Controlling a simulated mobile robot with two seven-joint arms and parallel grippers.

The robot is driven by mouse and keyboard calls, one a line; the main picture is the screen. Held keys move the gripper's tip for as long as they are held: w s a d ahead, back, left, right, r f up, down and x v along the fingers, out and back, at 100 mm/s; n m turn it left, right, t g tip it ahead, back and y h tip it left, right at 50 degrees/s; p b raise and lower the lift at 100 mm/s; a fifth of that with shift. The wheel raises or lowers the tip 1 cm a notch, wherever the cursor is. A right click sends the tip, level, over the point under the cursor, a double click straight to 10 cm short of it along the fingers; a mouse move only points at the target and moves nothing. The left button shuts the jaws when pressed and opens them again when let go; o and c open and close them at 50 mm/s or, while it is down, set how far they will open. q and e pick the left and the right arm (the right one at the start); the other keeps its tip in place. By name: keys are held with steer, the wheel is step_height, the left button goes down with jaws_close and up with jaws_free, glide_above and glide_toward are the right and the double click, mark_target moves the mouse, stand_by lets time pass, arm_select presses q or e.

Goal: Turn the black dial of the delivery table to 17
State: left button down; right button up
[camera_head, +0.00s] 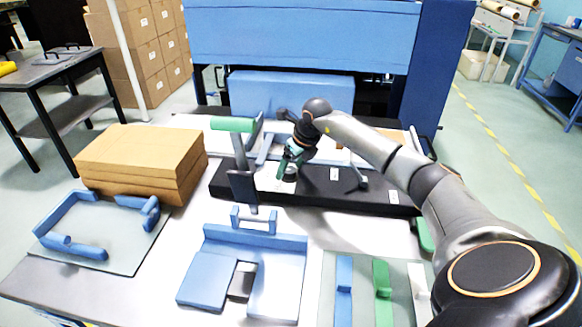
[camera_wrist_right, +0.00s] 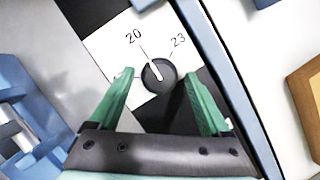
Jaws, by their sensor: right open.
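The black dial (camera_wrist_right: 160,80) is round with a white pointer line and sits on a white plate (camera_wrist_right: 107,46). Its pointer is at about the 20 mark. The labels 20 and 23 show; 17 is not readable, and a tick shows left of the dial near the left finger. My right gripper (camera_head: 291,160) is open, its green fingers on either side of the dial with visible gaps in the right wrist view. In the head view the dial (camera_head: 290,177) is partly hidden below the fingers, on the black delivery table (camera_head: 325,188). My left gripper is not in view.
Stacked brown boards (camera_head: 140,160), blue fixtures (camera_head: 243,265) and a tray with blue corner pieces (camera_head: 110,250) lie in front and left. A large blue machine (camera_head: 300,35) stands behind.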

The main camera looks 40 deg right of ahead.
steer(key=shift+f, duration=0.1)
jaws_close()
stand_by(0.7)
